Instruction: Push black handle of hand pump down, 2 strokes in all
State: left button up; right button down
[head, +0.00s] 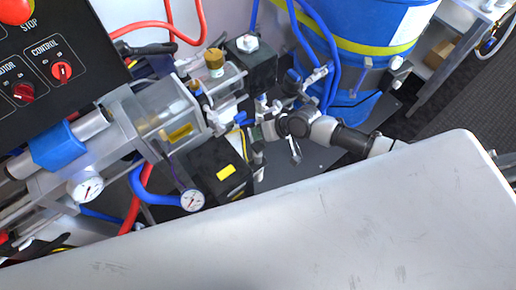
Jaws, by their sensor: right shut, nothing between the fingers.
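My right gripper (260,132) is at the end of the arm that comes in from the right. It is shut and empty, low among the fittings, just right of a black box with a yellow label (227,172). I cannot make out for certain which part is the hand pump's black handle. A dark lever-like bar (145,48) shows at the upper left, apart from my right gripper. Small fittings and hoses crowd the fingertips, and whether they touch anything is unclear. My left gripper is not in view.
A large pale panel (330,220) fills the foreground. A blue drum (362,30) with a yellow band stands at the back. A clear cylinder (162,112), gauges (192,200), red and blue hoses and a black control panel (50,50) crowd the left. Dark floor is open at right.

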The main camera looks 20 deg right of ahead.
aim_at(259, 145)
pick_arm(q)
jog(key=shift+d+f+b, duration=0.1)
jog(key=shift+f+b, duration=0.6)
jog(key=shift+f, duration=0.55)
pick_arm(e)
jog(key=shift+f, duration=1.45)
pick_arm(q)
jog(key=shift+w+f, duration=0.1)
pick_arm(e)
jog(key=shift+f, duration=0.15)
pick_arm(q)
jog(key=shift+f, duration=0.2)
pick_arm(e)
jog(key=shift+f, duration=0.25)
pick_arm(q)
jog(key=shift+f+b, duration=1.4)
jog(key=shift+b, duration=0.3)
pick_arm(e)
jog(key=shift+s+f, duration=0.1)
jog(key=shift+f, duration=1.65)
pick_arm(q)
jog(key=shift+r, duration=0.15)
pick_arm(e)
jog(key=shift+r, duration=0.1)
pick_arm(q)
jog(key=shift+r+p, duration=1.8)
jog(key=shift+p, duration=0.15)
pick_arm(e)
jog(key=shift+r, duration=2.05)
